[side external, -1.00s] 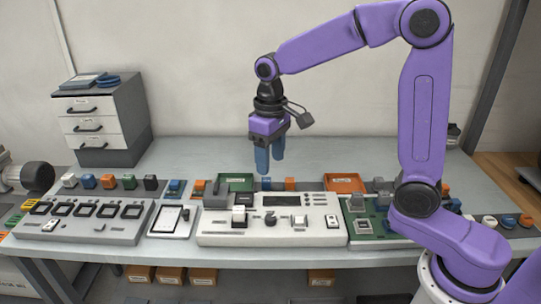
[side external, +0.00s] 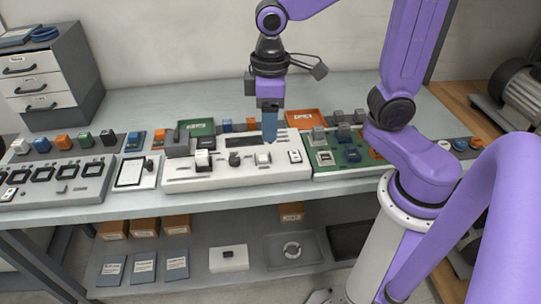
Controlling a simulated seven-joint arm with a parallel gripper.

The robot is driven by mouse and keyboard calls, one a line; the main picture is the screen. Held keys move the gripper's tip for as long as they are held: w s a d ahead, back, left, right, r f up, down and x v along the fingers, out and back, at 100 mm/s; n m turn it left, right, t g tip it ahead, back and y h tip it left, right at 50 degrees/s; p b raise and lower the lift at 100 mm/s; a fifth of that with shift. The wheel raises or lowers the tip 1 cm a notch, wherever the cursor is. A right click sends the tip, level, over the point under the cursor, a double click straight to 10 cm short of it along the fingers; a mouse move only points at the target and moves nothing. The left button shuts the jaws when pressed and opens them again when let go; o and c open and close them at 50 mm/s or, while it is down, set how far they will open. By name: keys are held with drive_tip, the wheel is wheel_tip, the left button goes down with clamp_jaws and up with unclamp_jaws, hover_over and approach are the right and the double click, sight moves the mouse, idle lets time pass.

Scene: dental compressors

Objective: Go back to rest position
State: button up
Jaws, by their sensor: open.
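My gripper (side external: 269,138) hangs pointing down over the back part of the white control panel (side external: 230,173) on the bench. Its blue fingers overlap in this view, and nothing shows held in them. I cannot tell exactly how high the fingertips are above the panel. The panel carries a dark display, a white switch block at left and a white knob at right.
A green circuit board (side external: 345,150) lies right of the panel, a tablet (side external: 133,172) left of it. Green (side external: 197,128) and red (side external: 305,118) trays lie behind. A drawer cabinet (side external: 45,75) stands back left. Boxes (side external: 145,227) sit on the lower shelf.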

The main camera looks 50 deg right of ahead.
drive_tip(key=s+d+f+n, duration=0.1)
drive_tip(key=s+d+n, duration=0.1)
drive_tip(key=s, duration=0.5)
drive_tip(key=s+d+f+n, duration=0.1)
drive_tip(key=s+d+n, duration=0.1)
drive_tip(key=s, duration=0.5)
drive_tip(key=shift+s+d+f+n, duration=0.15)
drive_tip(key=shift+s+d+n, duration=0.2)
drive_tip(key=shift+n, duration=0.15)
